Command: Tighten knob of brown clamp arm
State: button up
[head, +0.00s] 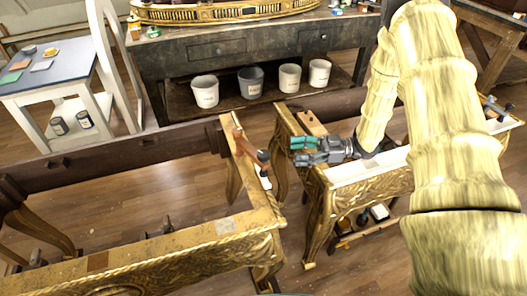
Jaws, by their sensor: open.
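A reddish-brown clamp arm (247,146) is fixed at the right end of the gilt console's dark wooden rail. A darker rounded piece, seemingly its knob (263,157), is at its lower right end. My gripper (297,150) has grey fingers with teal pads and points left toward the clamp arm. It is open and empty, and appears apart from the knob, a short way to its right. The exact depth between them cannot be told from this one view.
A second gilt console (370,180) with a pale top lies under my arm. The nearer gilt rail (150,262) crosses the lower left. A white side table (50,75) stands at left.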

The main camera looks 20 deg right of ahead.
aim_at(263, 153)
jog(key=shift+n+g, duration=0.4)
jog(key=shift+g, duration=0.3)
jog(key=a+p, duration=0.1)
jog(key=a, duration=0.2)
jog(key=w+a+p, duration=0.1)
jog(key=a, duration=0.3)
jog(key=w+a+p, duration=0.1)
jog(key=a+p, duration=0.1)
jog(key=a, duration=0.2)
jog(key=shift+a+r, duration=0.2)
jog(key=shift+a, duration=0.05)
jog(key=c, duration=1.1)
jog(key=shift+o, duration=0.2)
